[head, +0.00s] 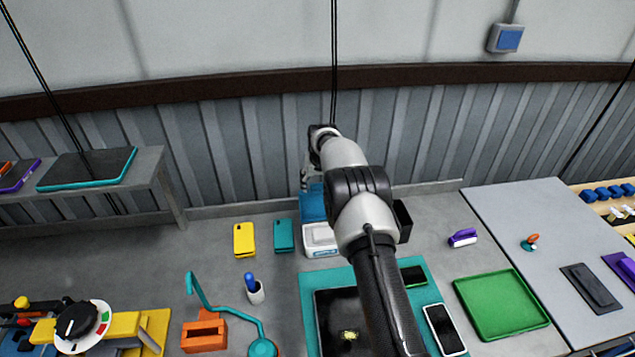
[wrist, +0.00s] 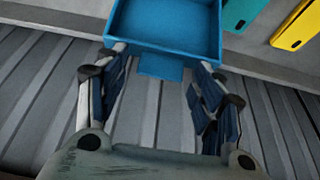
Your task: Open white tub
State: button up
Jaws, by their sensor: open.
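The white tub (head: 321,251) sits on the grey bench in the head view, left of my arm, which hides part of its right side. Directly behind it is a blue, shallow, rimmed piece (head: 312,205) that looks like its lid, swung back. In the wrist view this blue piece (wrist: 168,22) shows its hollow side, with a small tab (wrist: 160,66) on the edge nearest my gripper. My gripper (wrist: 164,62) is open and empty, its fingers spread either side of the tab. In the head view it is just above the blue piece, near the wall. The tub's inside is too small to make out.
A teal phone (head: 284,236) and a yellow phone (head: 244,240) lie left of the tub. A black block (head: 403,220) stands at its right, partly behind my arm. The corrugated wall (head: 240,155) is close behind. A green tray (head: 500,304) lies front right.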

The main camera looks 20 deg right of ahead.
jog(key=shift+c, duration=0.2)
grip_shut()
dwell(0.6)
